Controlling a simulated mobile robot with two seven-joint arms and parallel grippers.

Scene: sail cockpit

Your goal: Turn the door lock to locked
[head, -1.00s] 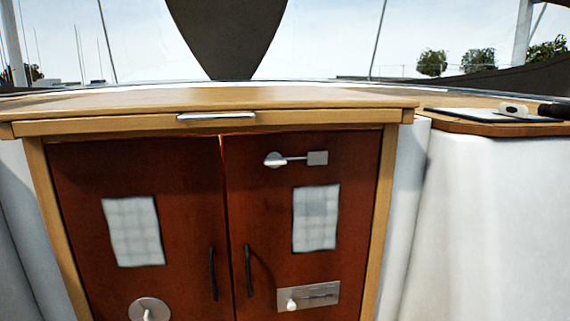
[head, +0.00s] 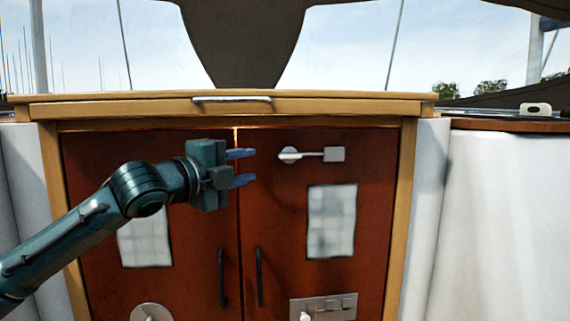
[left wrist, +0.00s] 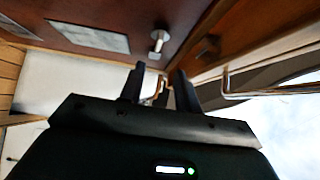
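Two red-brown cabinet doors stand shut under a wooden ledge. High on the right door (head: 376,200) is a pale metal lock (head: 334,154): a round knob at its left, a thin level bar and a small square plate at its right. My left gripper (head: 242,167) is open and empty, just left of the knob, with its fingers pointing right. The gap in depth is hard to judge. The left wrist view shows a metal knob (left wrist: 158,42) beyond the open, dark fingers. My right gripper is not in view.
Two dark vertical handles (head: 259,277) flank the door seam. A rectangular plate with a knob (head: 323,308) sits low on the right door, a round plate (head: 150,312) low on the left. A metal bar handle (head: 232,99) is on the ledge above.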

